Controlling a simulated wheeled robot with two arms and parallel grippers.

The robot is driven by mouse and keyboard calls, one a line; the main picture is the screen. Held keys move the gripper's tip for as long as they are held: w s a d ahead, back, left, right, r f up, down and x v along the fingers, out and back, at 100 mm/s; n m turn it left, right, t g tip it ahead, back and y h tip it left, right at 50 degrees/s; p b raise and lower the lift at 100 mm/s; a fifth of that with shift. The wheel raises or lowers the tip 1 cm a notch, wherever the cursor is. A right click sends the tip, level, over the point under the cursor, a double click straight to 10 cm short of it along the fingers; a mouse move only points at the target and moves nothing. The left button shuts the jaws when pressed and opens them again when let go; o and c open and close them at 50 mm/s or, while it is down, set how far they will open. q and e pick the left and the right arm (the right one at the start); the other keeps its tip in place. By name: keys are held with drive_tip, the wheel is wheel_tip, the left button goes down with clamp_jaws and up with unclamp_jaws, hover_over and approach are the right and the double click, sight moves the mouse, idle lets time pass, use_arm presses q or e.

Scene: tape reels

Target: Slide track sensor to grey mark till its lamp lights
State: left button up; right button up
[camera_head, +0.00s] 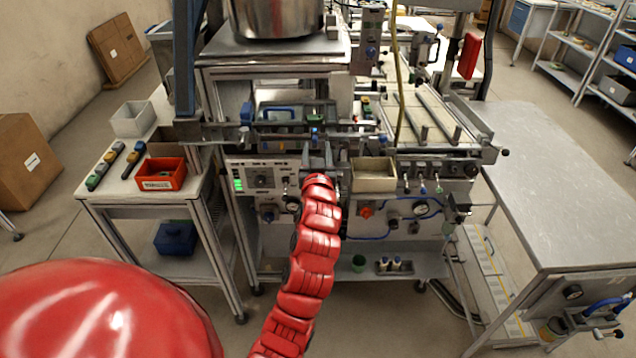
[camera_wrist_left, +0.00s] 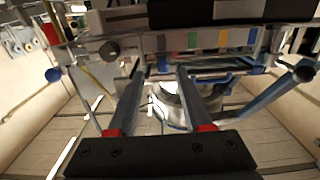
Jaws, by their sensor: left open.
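My left gripper (camera_head: 320,160) reaches the front of the metal machine in the head view, just below its horizontal rail (camera_head: 270,128). In the left wrist view the two fingers (camera_wrist_left: 161,68) are apart, with nothing clearly held between them. My right gripper is not in view.
A beige open bin (camera_head: 373,184) is close to the right of the gripper. A control panel with green lights (camera_head: 238,184) is to its left. A red bin (camera_head: 161,184) stands on the left side table. A bare metal table (camera_head: 545,185) is at right.

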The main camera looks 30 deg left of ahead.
use_arm(q)
drive_tip(key=p+v, duration=0.5)
drive_tip(key=v, duration=0.9)
drive_tip(key=shift+d, duration=0.15)
